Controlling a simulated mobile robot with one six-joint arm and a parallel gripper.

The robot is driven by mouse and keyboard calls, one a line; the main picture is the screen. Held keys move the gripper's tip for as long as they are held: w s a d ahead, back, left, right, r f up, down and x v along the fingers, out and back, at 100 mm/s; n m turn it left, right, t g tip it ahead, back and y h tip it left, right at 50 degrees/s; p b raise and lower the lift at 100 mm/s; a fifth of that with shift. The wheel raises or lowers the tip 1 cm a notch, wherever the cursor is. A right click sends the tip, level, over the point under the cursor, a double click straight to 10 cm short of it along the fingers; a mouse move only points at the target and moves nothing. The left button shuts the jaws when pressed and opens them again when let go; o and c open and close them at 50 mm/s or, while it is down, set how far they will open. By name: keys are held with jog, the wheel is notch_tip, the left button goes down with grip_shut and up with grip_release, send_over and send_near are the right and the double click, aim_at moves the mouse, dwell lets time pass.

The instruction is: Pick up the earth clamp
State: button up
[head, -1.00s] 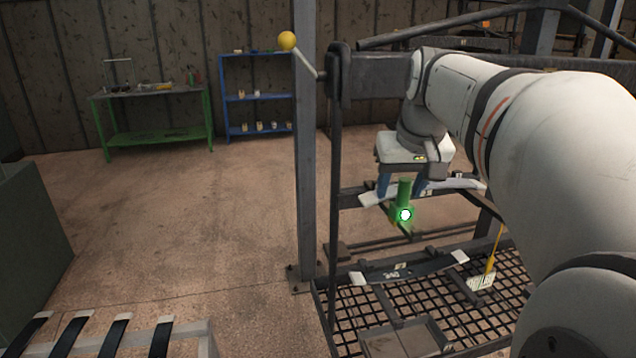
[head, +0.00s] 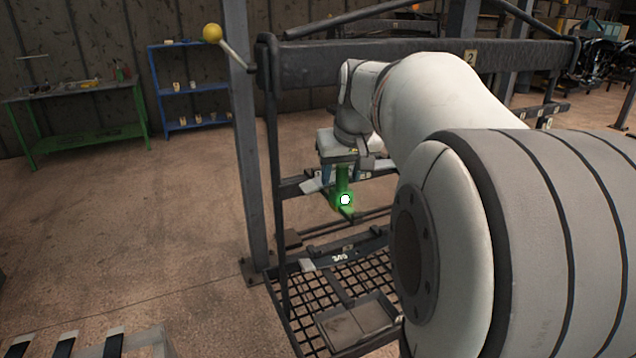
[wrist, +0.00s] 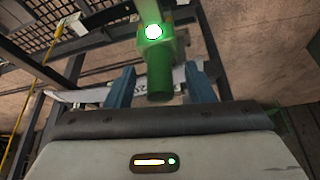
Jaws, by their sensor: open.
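The earth clamp (head: 343,182) is a green piece with a bright white dot on its lower part. It shows below my gripper (head: 342,174) in the head view, inside the rack frame. In the wrist view the clamp (wrist: 158,80) stands between and beyond the two blue fingers of my gripper (wrist: 160,88). A gap shows on each side of it, so the fingers are apart and not pressed on it. The clamp's far end runs out of the top of the wrist view.
The rack's grey post (head: 243,150) and dark top beam (head: 420,60) stand close around my arm. A mesh shelf with a shallow tray (head: 352,322) lies below. A green bench (head: 80,90) and blue shelf (head: 190,88) stand at the back left. Open floor lies left.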

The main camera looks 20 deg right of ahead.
grip_shut()
dwell(0.4)
jog(key=shift+r, duration=0.1)
